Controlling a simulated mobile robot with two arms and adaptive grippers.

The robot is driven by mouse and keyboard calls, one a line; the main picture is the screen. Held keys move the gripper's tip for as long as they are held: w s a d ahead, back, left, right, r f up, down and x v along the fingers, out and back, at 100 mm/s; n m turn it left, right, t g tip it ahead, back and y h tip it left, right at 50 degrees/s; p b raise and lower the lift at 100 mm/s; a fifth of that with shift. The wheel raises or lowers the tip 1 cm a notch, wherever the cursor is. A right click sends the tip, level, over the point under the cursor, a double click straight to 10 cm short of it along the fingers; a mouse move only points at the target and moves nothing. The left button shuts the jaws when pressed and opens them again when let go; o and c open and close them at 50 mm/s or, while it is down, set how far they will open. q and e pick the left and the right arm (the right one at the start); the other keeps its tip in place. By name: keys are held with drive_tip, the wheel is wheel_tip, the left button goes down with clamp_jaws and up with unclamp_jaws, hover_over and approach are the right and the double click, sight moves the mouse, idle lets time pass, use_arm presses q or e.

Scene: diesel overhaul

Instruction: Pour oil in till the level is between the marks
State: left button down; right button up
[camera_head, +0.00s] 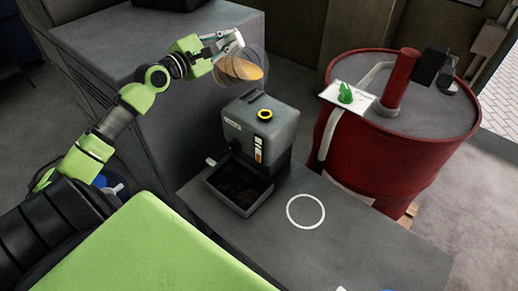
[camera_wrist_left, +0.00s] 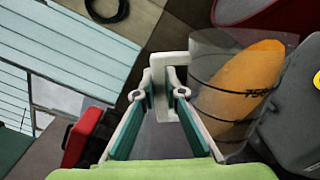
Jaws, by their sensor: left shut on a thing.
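A clear jug (camera_head: 240,66) holds orange oil and hangs in the air, up and left of the grey oil housing (camera_head: 284,121) in the head view. My left gripper (camera_head: 221,46) is shut on its handle, which also shows in the left wrist view (camera_wrist_left: 165,72). The jug (camera_wrist_left: 207,72) looks tilted in the wrist view, with black markings on its side. No oil stream shows. The housing has a yellow-ringed filler opening (camera_head: 265,114) on top and a small sight gauge (camera_head: 258,150) on its front; the level in it is too small to read. My right gripper is out of view.
A dark open tray (camera_head: 245,211) sits at the housing's front. A white ring (camera_head: 305,226) marks a clear patch of the grey bench (camera_head: 350,245). A large grey cabinet (camera_head: 120,45) stands behind.

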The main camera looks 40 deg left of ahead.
use_arm(q)
drive_tip(key=shift+r, duration=0.2)
drive_tip(key=shift+d+r+m+p, duration=0.1)
drive_tip(key=shift+d+m+p, duration=0.4)
drive_tip(key=shift+p, duration=0.1)
drive_tip(key=shift+d+f+m, duration=0.2)
drive_tip(key=shift+f+m, duration=0.1)
drive_tip(key=shift+f, duration=0.15)
drive_tip(key=shift+d+f, duration=0.25)
drive_tip(key=shift+f, duration=0.05)
drive_tip(key=shift+s+m, duration=0.1)
drive_tip(key=shift+m, duration=0.2)
idle(0.3)
